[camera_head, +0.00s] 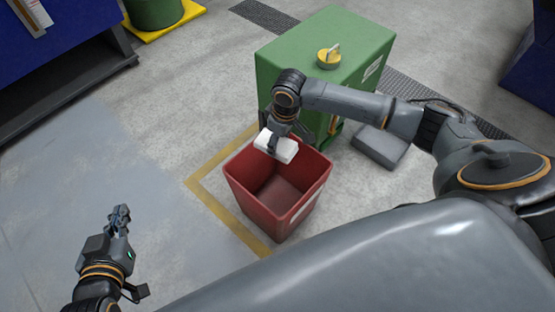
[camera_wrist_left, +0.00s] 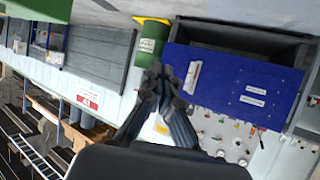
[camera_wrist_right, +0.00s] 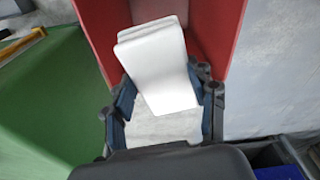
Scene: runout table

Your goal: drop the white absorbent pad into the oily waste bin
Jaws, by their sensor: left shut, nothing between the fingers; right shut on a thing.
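The white absorbent pad (camera_head: 283,148) is a small folded block held by my right gripper (camera_head: 274,143) over the far rim of the bin. In the right wrist view the pad (camera_wrist_right: 157,65) lies between the fingers, with the red bin wall behind it. The oily waste bin appears to be the open red bin (camera_head: 262,206); its visible inside is empty and the label on its side is too small to read. My left gripper (camera_head: 120,216) is shut and empty, away from the bin at the lower left; its shut fingers also show in the left wrist view (camera_wrist_left: 165,85).
A green cabinet (camera_head: 290,75) with a yellow knob on top stands just behind the bin. A grey block (camera_head: 380,147) lies on the floor to the right. Yellow floor tape (camera_head: 208,200) runs beside the bin. The floor at left is clear.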

